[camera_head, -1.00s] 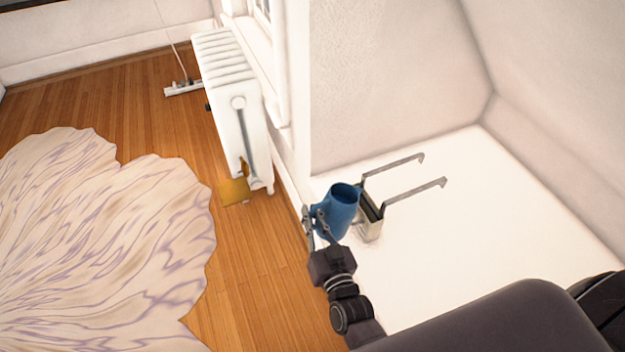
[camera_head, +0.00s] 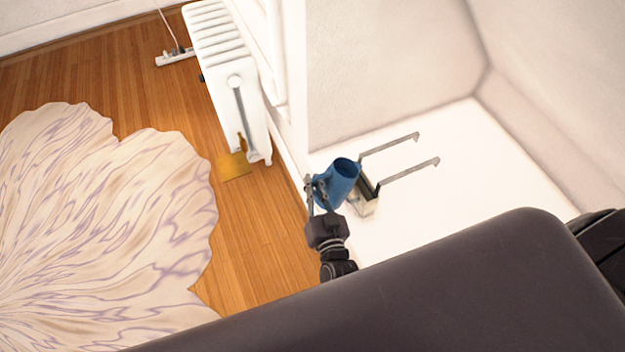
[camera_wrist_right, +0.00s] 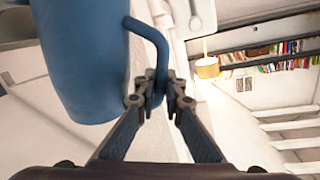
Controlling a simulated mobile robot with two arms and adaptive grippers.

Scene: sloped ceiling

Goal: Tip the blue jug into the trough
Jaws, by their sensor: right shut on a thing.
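The blue jug (camera_head: 340,182) is held beside the trough, its open mouth facing up and leaning a little to the right toward the trough. My right gripper (camera_head: 316,190) is shut on the jug's handle; the right wrist view shows the fingers (camera_wrist_right: 160,100) closed around the blue handle (camera_wrist_right: 158,50), with the jug body (camera_wrist_right: 85,60) at the left. The trough (camera_head: 364,198) is a small pale box with a dark inside and two long grey hooked arms. It sits on the white surface, partly hidden by the jug. The jug's inside is too dark to read. My left gripper is out of view.
A white radiator (camera_head: 228,75) stands by the window wall, with a yellow piece (camera_head: 234,165) at its foot. A pale patterned rug (camera_head: 100,220) lies on the wooden floor (camera_head: 250,250). The white surface (camera_head: 470,150) right of the trough is clear.

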